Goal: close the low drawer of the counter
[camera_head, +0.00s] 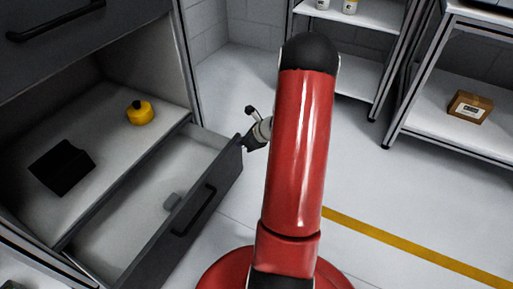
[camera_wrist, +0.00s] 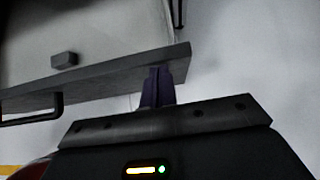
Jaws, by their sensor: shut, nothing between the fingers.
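The low drawer (camera_head: 170,246) of the counter is pulled out, its dark front with a black bar handle (camera_head: 195,212) facing the lower right. My gripper (camera_head: 247,144) is at the far right end of the drawer front, partly hidden behind my red arm. In the wrist view, my gripper's fingers (camera_wrist: 156,86) are together and empty, close to the end of the drawer front (camera_wrist: 100,82); I cannot tell whether they touch it. The drawer handle (camera_wrist: 35,115) shows left of them.
Above the drawer, an open compartment holds a yellow round container (camera_head: 140,113) and a black box (camera_head: 62,167). An upper drawer handle (camera_head: 55,20) is at top left. Shelves with a cardboard box (camera_head: 470,107) stand at the right. The floor (camera_head: 400,190) there is clear.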

